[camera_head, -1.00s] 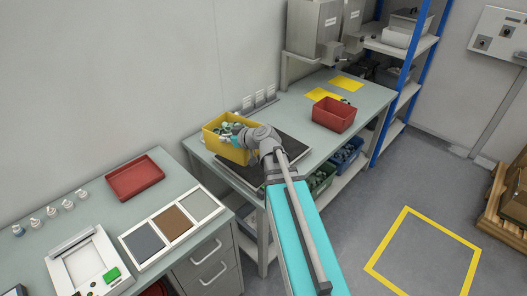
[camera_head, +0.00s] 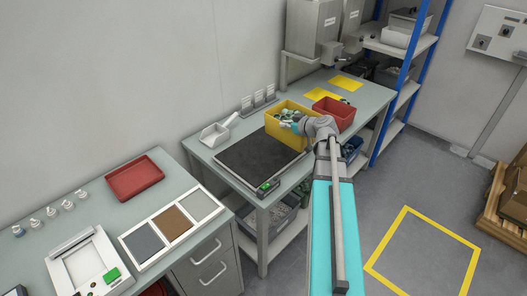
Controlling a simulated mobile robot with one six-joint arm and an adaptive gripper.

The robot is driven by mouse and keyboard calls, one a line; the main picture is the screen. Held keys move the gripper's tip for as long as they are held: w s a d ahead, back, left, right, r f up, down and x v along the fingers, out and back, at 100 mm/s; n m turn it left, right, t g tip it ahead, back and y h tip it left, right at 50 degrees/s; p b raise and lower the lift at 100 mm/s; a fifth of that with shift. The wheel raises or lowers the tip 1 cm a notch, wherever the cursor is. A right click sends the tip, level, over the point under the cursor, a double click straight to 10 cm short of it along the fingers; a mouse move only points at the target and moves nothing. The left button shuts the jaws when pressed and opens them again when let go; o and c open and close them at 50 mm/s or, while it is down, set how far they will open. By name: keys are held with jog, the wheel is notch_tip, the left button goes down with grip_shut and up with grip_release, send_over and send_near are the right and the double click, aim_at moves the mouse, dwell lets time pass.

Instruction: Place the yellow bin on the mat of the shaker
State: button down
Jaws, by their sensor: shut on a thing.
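The yellow bin (camera_head: 276,132) is filled with small greenish and white pieces. My gripper (camera_head: 293,124) is shut on the bin at its right side; the arm hides part of that side and the fingertips are hard to make out. The shaker (camera_head: 258,160) has a dark flat mat on top and a small green-lit panel at its front right corner. The mat is bare. The bin is beyond the mat's far right edge, beside the red bin. I cannot tell whether the yellow bin touches the table or is held above it.
The red bin (camera_head: 334,113) stands close to the right of the yellow bin. A white scoop (camera_head: 216,133) lies left of the shaker. Yellow marked squares (camera_head: 346,82) are at the table's far end. A red tray (camera_head: 135,177) is on the nearer bench.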

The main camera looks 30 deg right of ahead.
dwell(0.4)
jog(key=w+a+f+b, duration=0.8)
jog(key=w+f+b, duration=0.1)
jog(key=shift+w+a, duration=0.4)
jog(key=shift+f, duration=0.1)
dwell(0.4)
jog(key=shift+w+a+f+b, duration=0.15)
jog(key=shift+f+b, duration=0.8)
jog(key=shift+b, duration=0.1)
jog(key=shift+w+a+f+b, duration=0.1)
jog(key=shift+w+f+b, duration=0.05)
jog(key=shift+f+b, duration=0.85)
